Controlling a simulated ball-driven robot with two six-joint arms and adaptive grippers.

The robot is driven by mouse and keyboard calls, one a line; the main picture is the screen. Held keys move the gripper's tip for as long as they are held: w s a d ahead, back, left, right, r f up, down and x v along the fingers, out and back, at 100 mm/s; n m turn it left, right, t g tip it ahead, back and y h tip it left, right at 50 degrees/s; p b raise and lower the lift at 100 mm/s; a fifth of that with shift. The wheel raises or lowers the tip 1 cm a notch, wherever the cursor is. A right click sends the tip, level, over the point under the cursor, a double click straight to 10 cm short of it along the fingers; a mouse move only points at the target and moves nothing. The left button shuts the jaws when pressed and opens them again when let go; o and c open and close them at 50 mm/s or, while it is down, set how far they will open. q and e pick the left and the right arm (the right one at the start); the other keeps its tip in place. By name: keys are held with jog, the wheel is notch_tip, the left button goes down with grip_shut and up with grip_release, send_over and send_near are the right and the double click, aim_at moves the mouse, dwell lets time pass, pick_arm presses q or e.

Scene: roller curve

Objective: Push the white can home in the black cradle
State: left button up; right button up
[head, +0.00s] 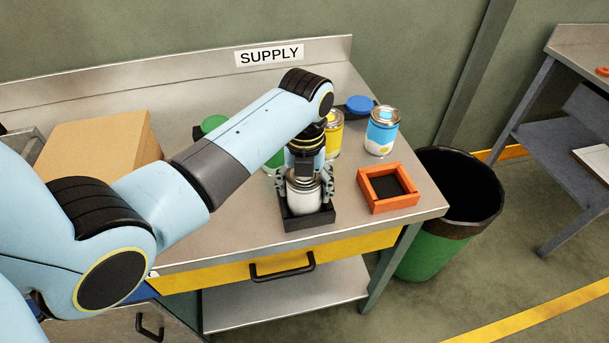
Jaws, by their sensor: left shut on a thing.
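The white can (304,197) stands upright in the black cradle (309,222) near the front edge of the steel table. The cradle's front wall hides the can's foot, so I cannot tell if it rests on the cradle's floor. My left gripper (304,183) points down from above and is shut on the white can, one finger on each side of it. My right gripper is not in view.
An orange cradle (389,188), empty, sits just right. Blue (382,131), yellow (334,134) and green (273,160) cans stand behind. A cardboard box (97,146) is at left. A green bin (440,215) stands beside the table (215,243).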

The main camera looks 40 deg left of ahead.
pick_arm(q)
jog(key=o, duration=1.4)
jog(key=shift+r, duration=0.1)
jog(key=shift+r, duration=4.45)
jog(key=shift+s, duration=0.1)
